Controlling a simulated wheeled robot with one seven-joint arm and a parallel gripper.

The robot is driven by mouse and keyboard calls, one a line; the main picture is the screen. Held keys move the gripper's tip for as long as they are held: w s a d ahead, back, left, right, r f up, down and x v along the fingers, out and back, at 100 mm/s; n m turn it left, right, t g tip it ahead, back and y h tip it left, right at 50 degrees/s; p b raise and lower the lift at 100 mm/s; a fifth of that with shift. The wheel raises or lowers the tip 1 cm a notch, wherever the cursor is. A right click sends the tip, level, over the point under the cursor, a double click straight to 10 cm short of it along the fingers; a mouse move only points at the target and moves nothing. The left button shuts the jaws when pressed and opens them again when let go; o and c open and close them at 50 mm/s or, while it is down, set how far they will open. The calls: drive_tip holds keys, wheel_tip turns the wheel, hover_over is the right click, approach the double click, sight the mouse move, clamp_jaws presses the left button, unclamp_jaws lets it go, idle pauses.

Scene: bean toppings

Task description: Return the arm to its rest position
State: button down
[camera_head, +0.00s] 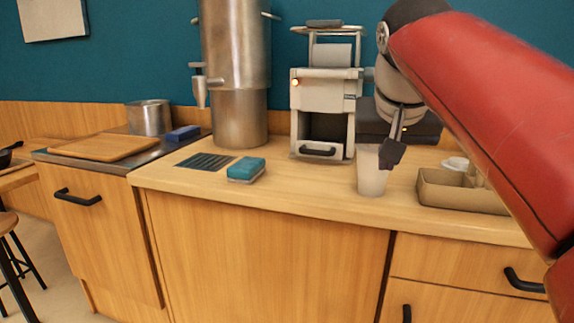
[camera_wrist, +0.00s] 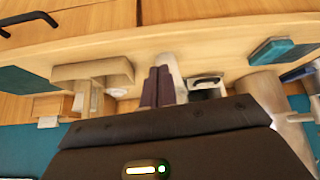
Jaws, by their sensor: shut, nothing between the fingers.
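My arm reaches in from the right in the head view. My gripper (camera_head: 392,152) is a dark pair of fingers hanging by the upper rim of a pale cup (camera_head: 371,180) on the counter. The fingers are shut with nothing between them. In the wrist view my gripper (camera_wrist: 158,85) shows as two dark fingers side by side, with part of the cup (camera_wrist: 176,72) beside them. I cannot tell whether the fingers touch the cup.
The coffee machine (camera_head: 325,88) stands behind the cup. A tan box (camera_head: 462,195) is to the right. A teal sponge (camera_head: 247,169), a dark slotted grate (camera_head: 206,161) and a tall metal cylinder (camera_head: 238,118) are to the left. The counter's front strip (camera_head: 310,195) is clear.

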drive_tip(key=s+f, duration=0.5)
drive_tip(key=f, duration=0.4)
drive_tip(key=s+f+n+y, duration=0.1)
drive_tip(key=s+f, duration=0.5)
drive_tip(key=f, duration=0.3)
drive_tip(key=s+f+n+g, duration=0.1)
drive_tip(key=s+f, duration=0.5)
drive_tip(key=f, duration=0.4)
drive_tip(key=shift+a+y, duration=0.2)
drive_tip(key=shift+y, duration=0.1)
